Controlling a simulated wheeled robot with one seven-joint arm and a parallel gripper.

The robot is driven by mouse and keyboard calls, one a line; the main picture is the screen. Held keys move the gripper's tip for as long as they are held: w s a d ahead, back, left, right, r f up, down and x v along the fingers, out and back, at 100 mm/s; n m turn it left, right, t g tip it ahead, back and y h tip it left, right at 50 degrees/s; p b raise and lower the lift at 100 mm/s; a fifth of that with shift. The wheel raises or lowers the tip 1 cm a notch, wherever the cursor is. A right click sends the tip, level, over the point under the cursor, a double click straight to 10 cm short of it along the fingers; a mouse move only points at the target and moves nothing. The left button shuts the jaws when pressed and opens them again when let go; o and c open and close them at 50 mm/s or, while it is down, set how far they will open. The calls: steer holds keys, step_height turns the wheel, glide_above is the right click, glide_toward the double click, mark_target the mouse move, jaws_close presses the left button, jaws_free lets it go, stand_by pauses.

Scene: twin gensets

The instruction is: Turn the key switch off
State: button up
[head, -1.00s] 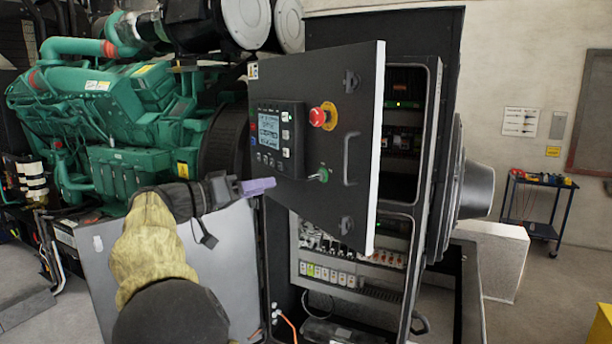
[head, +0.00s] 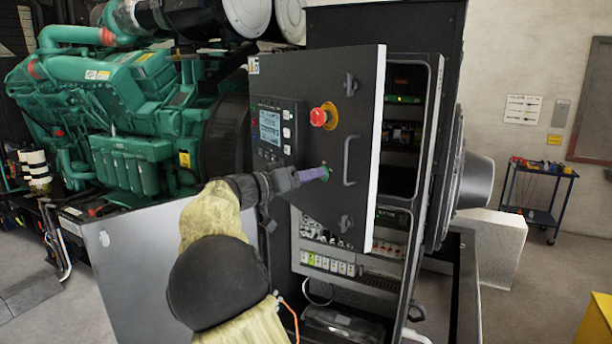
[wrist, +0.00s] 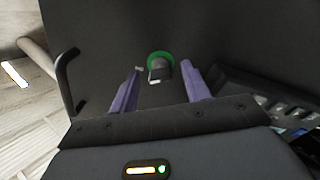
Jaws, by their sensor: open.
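The key switch (head: 325,171) has a green ring and sits low on the open black cabinet door (head: 300,75), below the red emergency stop. In the wrist view the key switch (wrist: 159,67) shows its green ring and a pale metal key standing out of it. My gripper (head: 326,174) is at the door front, its purple fingers partly covering the switch in the head view. In the wrist view my gripper (wrist: 164,76) is open, with one finger on each side of the key. I cannot tell whether either finger touches it.
A red emergency stop (head: 323,116) and a display panel (head: 273,130) are above the switch. A door handle (head: 350,160) stands out just to its right. A green engine (head: 130,110) fills the left. A tool cart (head: 540,195) stands far right.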

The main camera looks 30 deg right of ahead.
steer(key=shift+c, duration=0.2)
steer(key=shift+w, duration=0.15)
steer(key=c, duration=0.3)
steer(key=shift+d, duration=0.1)
steer(key=c, duration=0.6)
steer(key=shift+c, duration=0.2)
steer(key=shift+f+n+b, duration=0.15)
steer(key=shift+n+b, duration=0.15)
steer(key=shift+n, duration=0.1)
steer(key=shift+n+b, duration=0.4)
steer(key=shift+n, duration=5.2)
